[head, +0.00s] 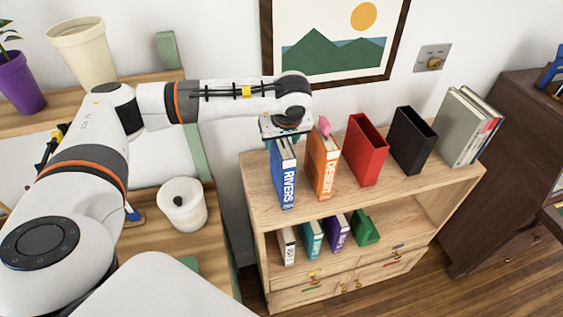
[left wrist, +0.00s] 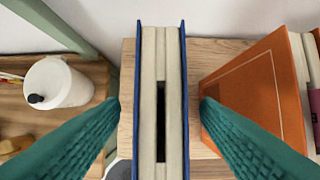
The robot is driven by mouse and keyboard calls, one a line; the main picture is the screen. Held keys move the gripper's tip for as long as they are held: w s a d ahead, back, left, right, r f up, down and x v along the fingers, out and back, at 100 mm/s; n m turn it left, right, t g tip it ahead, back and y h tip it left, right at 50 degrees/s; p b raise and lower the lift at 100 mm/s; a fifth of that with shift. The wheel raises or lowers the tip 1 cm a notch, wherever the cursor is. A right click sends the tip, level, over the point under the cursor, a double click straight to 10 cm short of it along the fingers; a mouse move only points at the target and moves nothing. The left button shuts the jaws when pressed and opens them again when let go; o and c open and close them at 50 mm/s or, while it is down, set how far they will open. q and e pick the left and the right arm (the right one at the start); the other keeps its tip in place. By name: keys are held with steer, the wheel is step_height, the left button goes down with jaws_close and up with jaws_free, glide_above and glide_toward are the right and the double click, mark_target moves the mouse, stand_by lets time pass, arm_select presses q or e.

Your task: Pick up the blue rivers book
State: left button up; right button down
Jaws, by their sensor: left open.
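The blue rivers book (head: 284,176) stands upright at the left end of the wooden shelf's top, its spine lettered RIVERS. In the left wrist view its blue covers and pale page edges (left wrist: 149,80) run down the middle. My left gripper (head: 284,135) is at the book's top edge, pointing down. Its two teal fingers (left wrist: 160,104) are open, one on each side of the book, with a gap to each cover. The right finger is close to the orange book (left wrist: 255,92). My right gripper does not show.
The orange DESERT book (head: 323,165) stands just right of the blue one. A red holder (head: 366,150), a black holder (head: 412,140) and grey books (head: 462,130) follow along the top. A white pot (head: 183,208) stands left, apart from the wooden shelf (head: 262,212).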

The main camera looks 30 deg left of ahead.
arm_select(q)
steer(key=shift+w+a+f, duration=0.15)
steer(key=shift+f, duration=0.4)
jaws_close()
steer(key=shift+r, duration=0.15)
stand_by(0.9)
